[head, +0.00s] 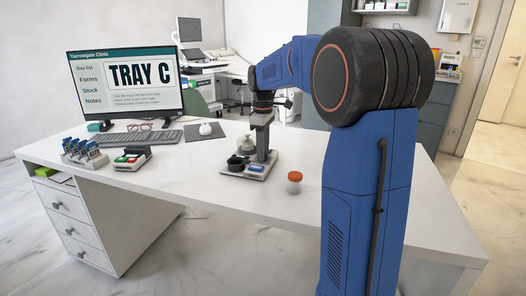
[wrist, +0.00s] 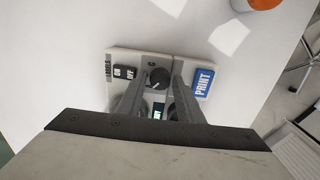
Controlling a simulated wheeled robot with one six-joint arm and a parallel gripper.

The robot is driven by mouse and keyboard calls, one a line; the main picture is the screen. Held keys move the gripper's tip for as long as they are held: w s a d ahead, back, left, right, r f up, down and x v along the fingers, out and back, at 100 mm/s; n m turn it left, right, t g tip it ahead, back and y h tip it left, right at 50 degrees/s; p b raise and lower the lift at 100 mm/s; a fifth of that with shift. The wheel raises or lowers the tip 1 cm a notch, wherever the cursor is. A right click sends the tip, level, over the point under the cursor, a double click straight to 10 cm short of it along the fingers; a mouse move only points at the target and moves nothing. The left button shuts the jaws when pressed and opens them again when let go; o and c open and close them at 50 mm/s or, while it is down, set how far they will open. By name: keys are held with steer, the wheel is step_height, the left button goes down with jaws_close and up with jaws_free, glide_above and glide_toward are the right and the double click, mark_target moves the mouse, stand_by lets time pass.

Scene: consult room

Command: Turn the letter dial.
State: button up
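The letter dial (wrist: 158,77) is a dark round knob on a pale device (wrist: 120,58) in the wrist view. My gripper (wrist: 160,68) has its two grey fingers apart, one on each side of the dial. Slim gaps seem to show beside the knob; contact is not clear. A small lit window (wrist: 158,110) shows between the fingers, its letters too small to read surely. In the head view the device (head: 229,172) sits on the desk under my gripper (head: 262,158). The monitor (head: 125,85) reads "TRAY C".
The device also has an ON/OFF switch (wrist: 124,72) and a blue PRINT button (wrist: 203,82). An orange-lidded jar (head: 294,183) stands just right of it. The desk's front is clear.

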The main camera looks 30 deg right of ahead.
steer(key=c, duration=0.8)
steer(key=shift+o, duration=0.2)
steer(key=shift+m, duration=0.4)
steer(key=m, duration=0.3)
steer(key=shift+m, duration=0.3)
steer(key=m, duration=0.4)
steer(key=shift+m, duration=0.3)
steer(key=m, duration=1.1)
